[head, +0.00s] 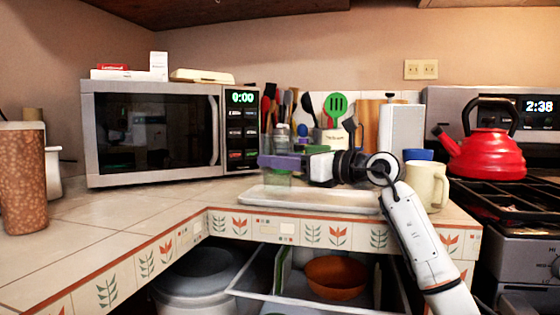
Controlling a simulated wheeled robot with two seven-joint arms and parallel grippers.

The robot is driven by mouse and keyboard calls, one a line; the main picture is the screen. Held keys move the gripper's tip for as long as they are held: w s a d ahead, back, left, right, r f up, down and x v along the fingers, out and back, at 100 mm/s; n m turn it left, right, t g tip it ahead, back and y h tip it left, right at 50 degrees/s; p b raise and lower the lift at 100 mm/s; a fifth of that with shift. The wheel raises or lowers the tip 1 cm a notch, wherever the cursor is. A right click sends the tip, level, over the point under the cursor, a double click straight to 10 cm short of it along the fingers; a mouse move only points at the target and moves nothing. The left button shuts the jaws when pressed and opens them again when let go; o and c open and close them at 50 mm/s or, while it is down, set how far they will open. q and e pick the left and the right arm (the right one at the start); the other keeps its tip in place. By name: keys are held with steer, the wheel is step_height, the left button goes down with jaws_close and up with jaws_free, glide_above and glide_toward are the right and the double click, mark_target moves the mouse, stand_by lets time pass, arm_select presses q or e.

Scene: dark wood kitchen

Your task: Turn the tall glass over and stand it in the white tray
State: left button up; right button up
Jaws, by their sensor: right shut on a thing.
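The tall glass (278,179) is see-through and faintly green. It is held over the left part of the white tray (335,203), with its lower end close to the tray; I cannot tell whether it touches. It looks upright, but I cannot tell which end is the mouth. My right gripper (276,162), with purple fingers, reaches in from the right and is shut on the glass, hiding its middle. The white tray is long and shallow and lies on the tiled counter near its front edge. My left gripper is not in view.
A microwave (155,130) stands at the back left and a brown patterned tumbler (22,180) at the far left. A cream mug (428,184) and a blue cup (418,155) stand right of the tray. A drawer below holds an orange bowl (336,278).

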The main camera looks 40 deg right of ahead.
arm_select(q)
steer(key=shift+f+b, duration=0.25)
steer(key=shift+b, duration=0.15)
arm_select(e)
steer(key=shift+f, duration=0.5)
steer(key=o, duration=1.5)
steer(key=shift+c, duration=0.2)
steer(key=shift+f, duration=0.1)
step_height(320, 180, up, 2)
steer(key=shift+r+p, duration=0.15)
steer(key=shift+p, duration=0.55)
step_height(320, 180, up, 8)
steer(key=p, duration=0.3)
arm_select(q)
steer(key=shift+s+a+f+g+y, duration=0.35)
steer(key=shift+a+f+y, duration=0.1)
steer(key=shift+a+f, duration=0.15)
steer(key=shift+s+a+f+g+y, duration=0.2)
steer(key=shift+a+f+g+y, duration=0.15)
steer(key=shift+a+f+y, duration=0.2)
